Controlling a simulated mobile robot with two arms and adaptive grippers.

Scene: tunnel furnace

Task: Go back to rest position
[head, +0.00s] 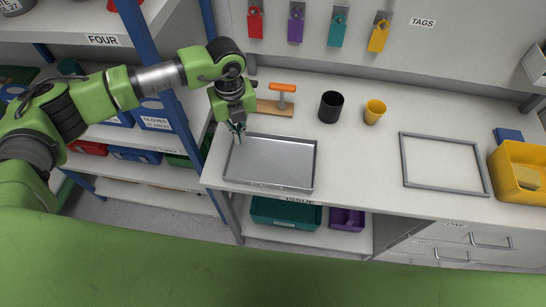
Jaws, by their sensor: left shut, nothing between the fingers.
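My left gripper (238,132) hangs from the green left arm, which comes in from the left. It points down over the upper left corner of the grey metal tray (270,184). Its fingers are closed with nothing visible between them. I cannot tell whether the fingertips touch the tray's rim. The tray lies empty on the white worktop. My right gripper does not show in the head view.
An orange-handled tool on a wooden board (277,108), a black cup (331,107) and a yellow cup (374,112) stand behind the tray. A blue-post shelf (150,55) is close to my left arm. A grey frame (404,160) and yellow bin (518,151) are right.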

